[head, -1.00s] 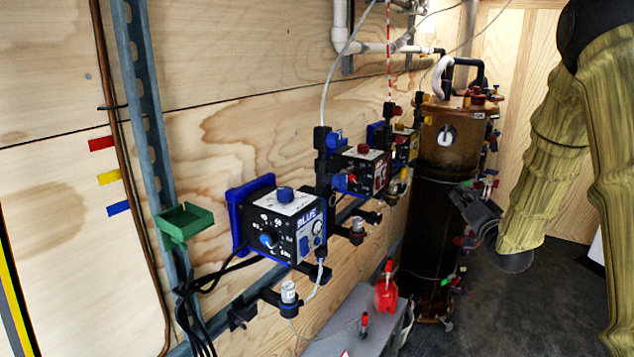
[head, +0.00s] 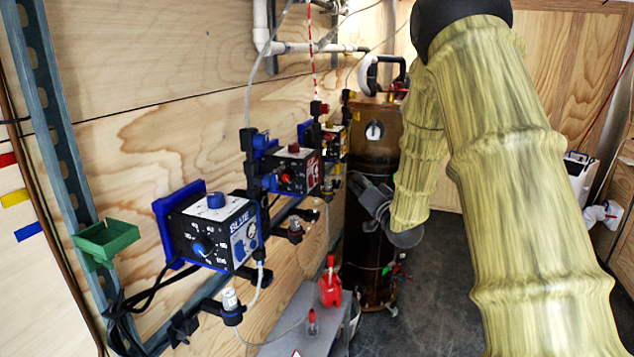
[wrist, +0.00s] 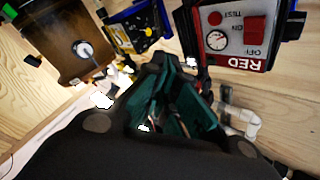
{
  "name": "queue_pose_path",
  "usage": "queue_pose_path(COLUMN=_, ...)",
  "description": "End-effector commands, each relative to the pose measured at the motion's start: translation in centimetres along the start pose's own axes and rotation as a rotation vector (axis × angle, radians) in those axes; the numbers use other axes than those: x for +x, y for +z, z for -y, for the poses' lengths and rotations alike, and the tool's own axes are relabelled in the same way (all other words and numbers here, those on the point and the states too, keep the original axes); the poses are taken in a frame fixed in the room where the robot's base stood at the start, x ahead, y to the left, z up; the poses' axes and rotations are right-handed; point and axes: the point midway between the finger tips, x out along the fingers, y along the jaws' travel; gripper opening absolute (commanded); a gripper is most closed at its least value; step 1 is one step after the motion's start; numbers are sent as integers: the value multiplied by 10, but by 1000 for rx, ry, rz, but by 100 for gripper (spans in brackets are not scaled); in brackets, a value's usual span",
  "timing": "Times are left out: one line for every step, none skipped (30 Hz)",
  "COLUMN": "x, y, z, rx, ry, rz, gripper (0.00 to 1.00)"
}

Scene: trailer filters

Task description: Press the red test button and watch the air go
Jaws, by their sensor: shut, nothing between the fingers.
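The red control box (head: 292,172) is on the left wooden wall, between the blue and yellow boxes. In the wrist view its face (wrist: 238,62) is at the upper right, upside down, with the lettering RED. The red test button (wrist: 214,18) sits beside the word TEST, near a round gauge (wrist: 217,40) and a red ON/OFF switch (wrist: 254,30). My gripper (head: 358,182) is in front of the brown tank, to the right of the red box and apart from it. Its teal fingers (wrist: 170,92) are shut and empty, left of and below the button in the wrist view.
The blue box (head: 213,232) is nearer on the wall, the yellow box (head: 335,142) farther. The brown tank (head: 374,140) stands behind my gripper. A grey bench (head: 300,318) with a red bottle (head: 330,288) is below the boxes. Pipes and fittings stick out beside them.

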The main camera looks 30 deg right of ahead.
Motion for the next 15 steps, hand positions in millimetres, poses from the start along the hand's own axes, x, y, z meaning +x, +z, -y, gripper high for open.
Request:
queue_pose_path(x=4, y=4, z=3, rx=-1, ry=-2, rz=1, gripper=0)
queue_pose_path(x=6, y=6, z=4, rx=-1, ry=-2, rz=1, gripper=0)
queue_pose_path(x=9, y=8, z=7, rx=-1, ry=-2, rz=1, gripper=0)
queue_pose_path(x=12, y=10, z=9, rx=-2, ry=-2, rz=1, gripper=0)
queue_pose_path(x=14, y=12, z=10, rx=-2, ry=-2, rz=2, gripper=0)
queue_pose_path(x=17, y=14, z=12, rx=-2, ry=-1, rz=2, gripper=0)
queue_pose_path(x=19, y=16, z=14, rx=-2, ry=0, rz=2, gripper=0)
queue_pose_path(x=21, y=18, z=15, rx=-2, ry=0, rz=2, gripper=0)
queue_pose_path(x=25, y=20, z=18, rx=-3, ry=-1, rz=2, gripper=0)
queue_pose_path(x=27, y=21, z=20, rx=-3, ry=-1, rz=2, gripper=0)
queue_pose_path(x=30, y=23, z=21, rx=-2, ry=-1, rz=1, gripper=0)
queue_pose_path(x=33, y=25, z=24, rx=-2, ry=-1, rz=0, gripper=0)
queue_pose_path(x=35, y=26, z=26, rx=-2, ry=-2, rz=0, gripper=0)
queue_pose_path(x=37, y=28, z=27, rx=0, ry=-2, rz=0, gripper=0)
queue_pose_path(x=40, y=30, z=29, rx=0, ry=-1, rz=0, gripper=0)
